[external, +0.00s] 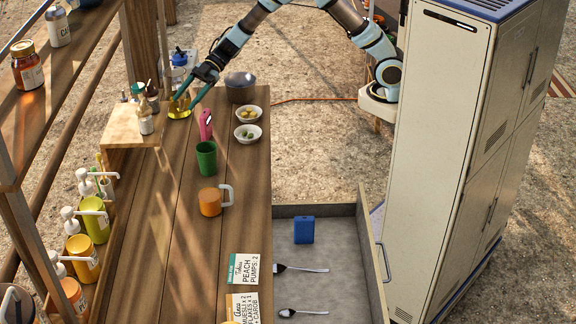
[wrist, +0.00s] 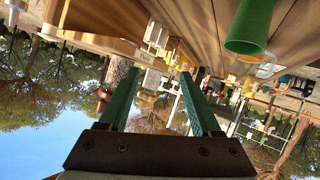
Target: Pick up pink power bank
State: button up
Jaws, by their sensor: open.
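A pink power bank (external: 206,124) stands on the wooden counter in the external view, just behind the green cup (external: 206,158). My gripper (external: 183,102) is open and empty, to the left of and farther back than the power bank, apart from it. Its fingers appear over a small yellow dish (external: 180,113). In the wrist view, the two green fingers (wrist: 160,74) are spread with nothing held between them. The green cup (wrist: 250,28) shows at the upper right there. I cannot make out the power bank in the wrist view.
Two white bowls (external: 248,133) stand right of the power bank, with a dark pot (external: 240,88) behind. An orange mug (external: 210,202) stands nearer the front. A raised wooden stand (external: 125,128) with bottles is at left. A blue box (external: 304,230) lies in the open drawer (external: 340,270).

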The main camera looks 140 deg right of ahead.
jog(key=s+d+f+n+g+y+p, duration=0.1)
jog(key=s+d+f+y, duration=0.15)
jog(key=s, duration=0.25)
jog(key=s+d+f+n+g+y, duration=0.1)
jog(key=s+f+y, duration=0.2)
jog(key=s, duration=0.3)
send_near(202, 127)
jog(key=shift+w+a+f+t, duration=0.3)
jog(key=shift+w+a+f, duration=0.2)
jog(key=shift+w+a, duration=0.15)
jog(key=shift+w+f, duration=0.2)
jog(key=shift+f, duration=0.05)
jog(key=p+x, duration=0.2)
jog(key=x, duration=0.4)
jog(key=shift+w+a, duration=0.1)
jog(key=shift+a, duration=0.1)
jog(key=shift+w+a+f, duration=0.15)
jog(key=shift+w+f, duration=0.05)
jog(key=shift+w, duration=0.15)
grip_shut()
